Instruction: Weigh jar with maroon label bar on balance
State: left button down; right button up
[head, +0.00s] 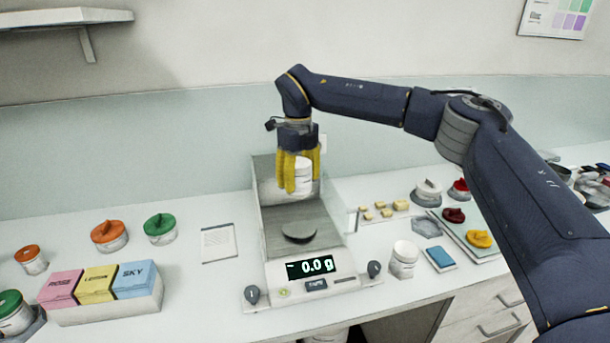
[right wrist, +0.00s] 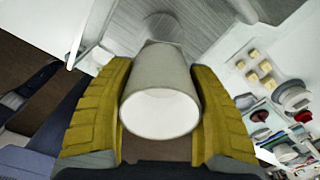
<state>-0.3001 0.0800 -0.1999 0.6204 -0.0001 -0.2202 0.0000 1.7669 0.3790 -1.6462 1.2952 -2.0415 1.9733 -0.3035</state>
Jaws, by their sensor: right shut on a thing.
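My right gripper (head: 301,176) has its yellow fingers shut on a white jar (head: 303,172), held upright above the back of the balance. In the right wrist view the jar (right wrist: 162,95) sits between the two yellow fingers (right wrist: 160,110), its white top toward the camera. No label bar on it can be made out. The balance (head: 320,240) has a grey deck with a round pan (head: 299,232), which is empty. Its display (head: 310,266) reads 0.0 g. Another white jar (head: 404,259) stands on the counter right of the balance. My left gripper is not in view.
Boxes labelled in pink, yellow and blue (head: 100,290) stand at left, near orange-lidded (head: 108,235) and green-lidded jars (head: 160,229). A paper card (head: 219,242) lies left of the balance. Several small blocks (head: 380,210) and coloured-lidded jars (head: 480,238) lie at right.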

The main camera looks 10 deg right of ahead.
jog(key=shift+f, duration=5.7)
jog(key=shift+f, duration=0.3)
jog(key=o, duration=1.2)
jog(key=shift+o, duration=0.2)
jog(key=shift+r, duration=0.15)
